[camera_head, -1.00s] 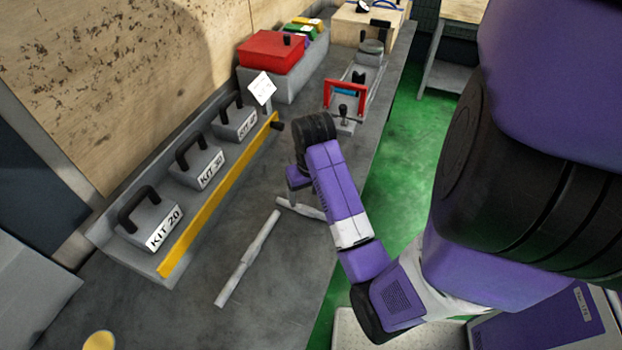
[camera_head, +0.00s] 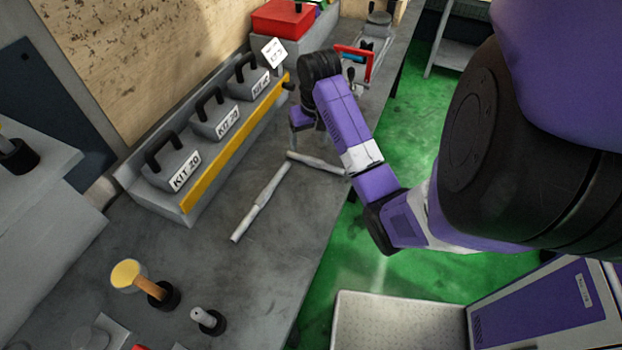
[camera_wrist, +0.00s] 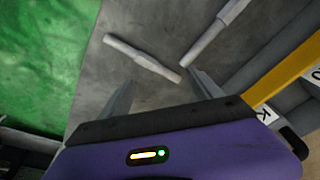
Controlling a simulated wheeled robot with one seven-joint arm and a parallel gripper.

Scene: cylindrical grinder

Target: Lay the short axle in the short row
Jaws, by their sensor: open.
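Two grey stepped axles lie on the bench. I cannot make out the short row.
Grey blocks labelled KIT (camera_head: 172,171) stand in a tray with a yellow front (camera_head: 235,146), beside the gripper. A red box (camera_head: 283,20) and a red-handled fixture (camera_head: 354,54) are farther back. A yellow-headed mallet (camera_head: 127,276) is nearer. Bare bench lies between.

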